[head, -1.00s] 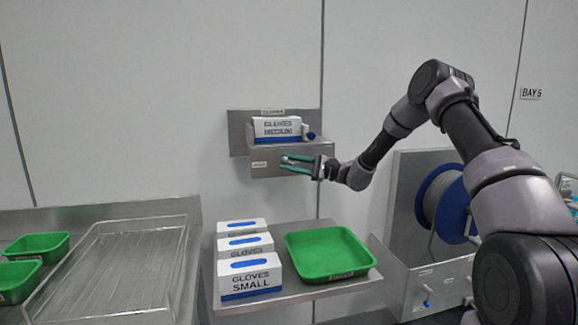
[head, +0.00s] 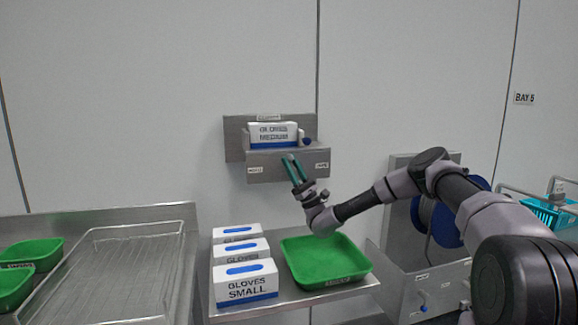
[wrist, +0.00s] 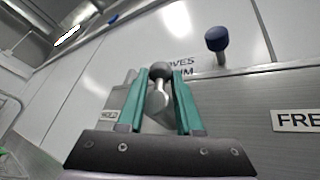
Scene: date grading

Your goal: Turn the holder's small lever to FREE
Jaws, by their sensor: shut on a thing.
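The steel glove holder (head: 272,174) is on the back wall, with a GLOVES MEDIUM box (head: 273,133) in it. My gripper (head: 294,168) is at the holder's front face, its green fingers pointing up. In the wrist view, my gripper (wrist: 159,84) is shut on the small lever (wrist: 160,72), a metal stem with a dark grey ball end. The FREE label (wrist: 300,120) is to the right of the fingers, and another label (wrist: 108,116), hard to read, is to the left. I cannot tell which label the lever points to.
A blue knob (wrist: 217,38) sticks out right of the fingers; it also shows beside the box (head: 306,141). Below are GLOVES SMALL boxes (head: 246,285) and a green tray (head: 326,260) on a steel shelf. A hose reel (head: 437,222) stands right, behind my arm.

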